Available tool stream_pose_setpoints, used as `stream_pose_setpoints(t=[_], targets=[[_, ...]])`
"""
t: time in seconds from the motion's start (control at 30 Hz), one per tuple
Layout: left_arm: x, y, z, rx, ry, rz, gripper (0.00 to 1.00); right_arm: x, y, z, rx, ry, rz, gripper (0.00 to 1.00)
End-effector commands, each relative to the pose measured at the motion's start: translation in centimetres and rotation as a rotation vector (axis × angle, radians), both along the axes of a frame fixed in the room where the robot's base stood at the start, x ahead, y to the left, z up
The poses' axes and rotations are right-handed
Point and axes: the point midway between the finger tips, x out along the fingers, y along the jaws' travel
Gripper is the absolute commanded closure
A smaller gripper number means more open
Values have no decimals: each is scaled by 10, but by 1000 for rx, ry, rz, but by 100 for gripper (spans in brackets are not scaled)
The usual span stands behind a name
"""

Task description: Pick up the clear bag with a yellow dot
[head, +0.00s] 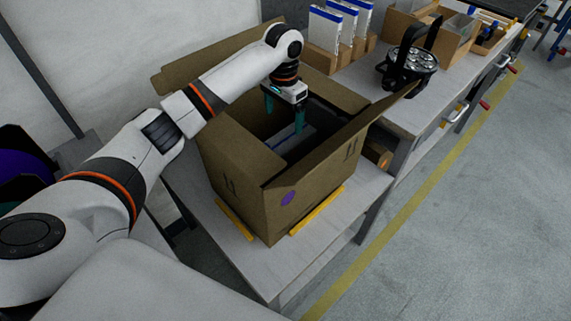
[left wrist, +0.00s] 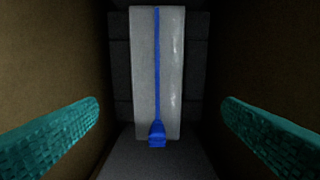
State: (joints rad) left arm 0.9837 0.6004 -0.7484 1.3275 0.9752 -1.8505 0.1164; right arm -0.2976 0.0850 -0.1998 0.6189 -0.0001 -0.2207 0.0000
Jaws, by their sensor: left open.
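My left gripper (head: 284,115) points down into the open cardboard box (head: 315,190). Its teal fingers are spread wide with nothing between them; they also show at both sides of the left wrist view (left wrist: 160,110). Below them, inside the box, lies a pale, flat item (left wrist: 145,70) with a blue stripe ending in a blue, brush-like shape (left wrist: 157,133). The pale item shows partly in the head view (head: 298,143), apart from the fingers. I cannot make out a clear bag or a yellow dot in either view. My right gripper is out of view.
The box walls and raised flaps (head: 325,136) closely surround the gripper. The box stands on a grey table (head: 345,228) with yellow strips beside its base. A workbench (head: 405,115) behind holds a black par can (head: 410,62), white-and-blue packs (head: 325,28) and open cartons.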

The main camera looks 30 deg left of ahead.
Motion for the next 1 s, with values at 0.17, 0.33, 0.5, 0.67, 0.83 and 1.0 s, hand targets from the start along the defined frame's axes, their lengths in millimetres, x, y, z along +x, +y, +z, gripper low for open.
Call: stream_pose_setpoints(t=[0.17, 0.33, 0.5, 0.67, 0.83, 1.0], targets=[[0, 0, -19, 0, 0, 0, 11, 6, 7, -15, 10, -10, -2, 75], [-1, 0, -45, 0, 4, 0, 11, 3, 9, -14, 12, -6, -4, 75], [-1, 0, -71, 0, 2, 0, 11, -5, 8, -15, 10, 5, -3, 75], [0, 0, -82, 0, 0, 0, 11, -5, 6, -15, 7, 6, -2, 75], [-2, 1, -104, 1, 3, 0, 11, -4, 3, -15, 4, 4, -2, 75], [-2, 1, -127, 0, 0, 0, 11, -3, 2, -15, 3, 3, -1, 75]])
